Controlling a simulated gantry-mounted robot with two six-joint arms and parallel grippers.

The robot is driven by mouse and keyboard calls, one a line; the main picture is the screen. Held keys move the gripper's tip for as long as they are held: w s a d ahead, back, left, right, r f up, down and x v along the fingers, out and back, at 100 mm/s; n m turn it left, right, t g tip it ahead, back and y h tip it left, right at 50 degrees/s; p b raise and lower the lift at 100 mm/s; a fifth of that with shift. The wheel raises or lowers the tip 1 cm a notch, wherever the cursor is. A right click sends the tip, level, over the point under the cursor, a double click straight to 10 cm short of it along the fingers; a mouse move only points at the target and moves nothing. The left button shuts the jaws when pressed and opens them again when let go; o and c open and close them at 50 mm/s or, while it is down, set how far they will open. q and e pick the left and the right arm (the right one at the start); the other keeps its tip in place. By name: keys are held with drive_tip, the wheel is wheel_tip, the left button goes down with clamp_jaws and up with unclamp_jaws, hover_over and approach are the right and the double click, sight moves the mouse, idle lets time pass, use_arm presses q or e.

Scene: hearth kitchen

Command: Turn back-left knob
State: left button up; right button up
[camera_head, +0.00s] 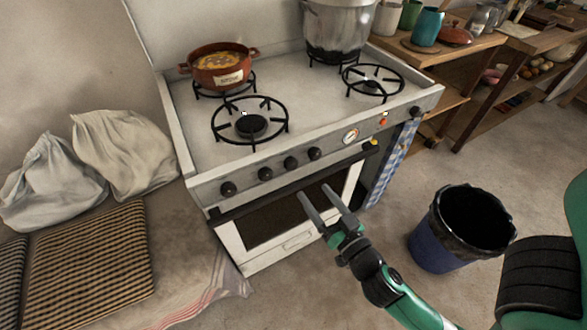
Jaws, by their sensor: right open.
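A white stove (330,120) stands against the wall with several black knobs along its front panel. At the panel's left are a leftmost knob (228,188), a second knob (265,174), a third knob (290,163) and a fourth knob (315,153). Another knob (415,112) is at the far right. I cannot tell by markings which is the back-left knob. My right gripper (314,191) is open and empty, its two fingers apart, in front of the oven door below the third and fourth knobs. It appears to touch no knob. My left gripper is out of view.
A dark handle bar (240,208) runs below the knobs. A red pot (220,66) sits on the back-left burner, a large metal pot (338,30) at the back right. A blue bin (432,246) stands at right; sacks (125,150) and a woven cushion (90,262) lie at left.

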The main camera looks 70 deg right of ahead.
sight(294, 166)
drive_tip(key=p+x, duration=0.1)
drive_tip(key=x, duration=0.9)
drive_tip(key=shift+w+r+p, duration=0.1)
drive_tip(key=shift+w+p, duration=0.2)
drive_tip(key=shift+w, duration=0.1)
drive_tip(key=shift+d, duration=0.1)
clamp_jaws()
